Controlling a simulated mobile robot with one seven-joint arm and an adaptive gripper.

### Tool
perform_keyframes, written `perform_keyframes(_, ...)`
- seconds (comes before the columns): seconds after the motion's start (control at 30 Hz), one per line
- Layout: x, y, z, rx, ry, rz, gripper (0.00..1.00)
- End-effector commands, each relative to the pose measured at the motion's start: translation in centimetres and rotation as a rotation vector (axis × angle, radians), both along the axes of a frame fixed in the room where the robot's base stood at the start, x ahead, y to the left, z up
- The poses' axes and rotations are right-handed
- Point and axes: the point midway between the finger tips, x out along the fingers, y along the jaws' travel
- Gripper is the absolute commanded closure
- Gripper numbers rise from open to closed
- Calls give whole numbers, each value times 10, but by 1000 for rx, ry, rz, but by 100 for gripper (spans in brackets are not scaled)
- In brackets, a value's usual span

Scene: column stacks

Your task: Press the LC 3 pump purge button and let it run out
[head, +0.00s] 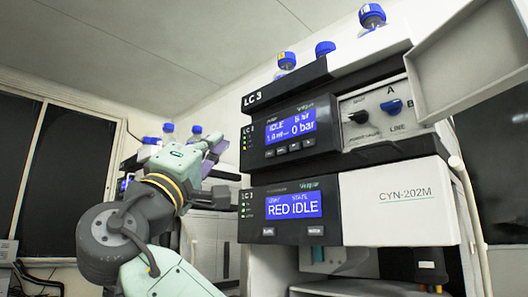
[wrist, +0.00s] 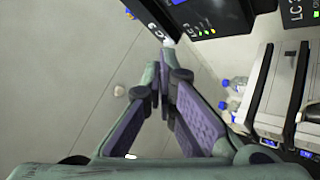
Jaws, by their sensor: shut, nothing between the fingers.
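The LC 3 stack stands on the right in the head view. Its upper pump module (head: 256,133) has a blue display (head: 291,129) reading IDLE and 0 bar. A row of small dark buttons (head: 294,147) sits under that display; their labels are too small to read. My gripper (head: 222,144) is left of the stack's front, about level with this row, and looks apart from it. In the wrist view my gripper (wrist: 165,75) is shut and empty, its purple-padded fingers together. A dark instrument panel (wrist: 205,14) with small lights lies beyond the fingertips there.
The lower module's display (head: 294,204) reads RED IDLE. A black knob (head: 359,117) and a blue knob (head: 391,107) sit right of the pump display. Blue-capped bottles (head: 372,17) stand on top. Another instrument (wrist: 280,90) and bottles lie right in the wrist view.

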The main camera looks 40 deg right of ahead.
Motion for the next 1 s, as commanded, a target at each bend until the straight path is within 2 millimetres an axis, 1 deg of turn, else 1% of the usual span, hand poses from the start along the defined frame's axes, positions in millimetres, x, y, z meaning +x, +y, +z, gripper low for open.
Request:
perform_keyframes(0.03,-11,-7,5,-2,-4,-51,100)
perform_keyframes(0.1,-21,-14,8,0,-8,-96,100)
perform_keyframes(0.23,-29,-19,11,1,-12,-130,100)
perform_keyframes(0.53,-29,-20,11,2,-12,-129,100)
perform_keyframes(0.67,-29,-25,12,3,-12,-129,100)
perform_keyframes(0.77,-28,-34,13,3,-11,-131,100)
perform_keyframes(1.0,-26,-69,15,2,-9,-133,100)
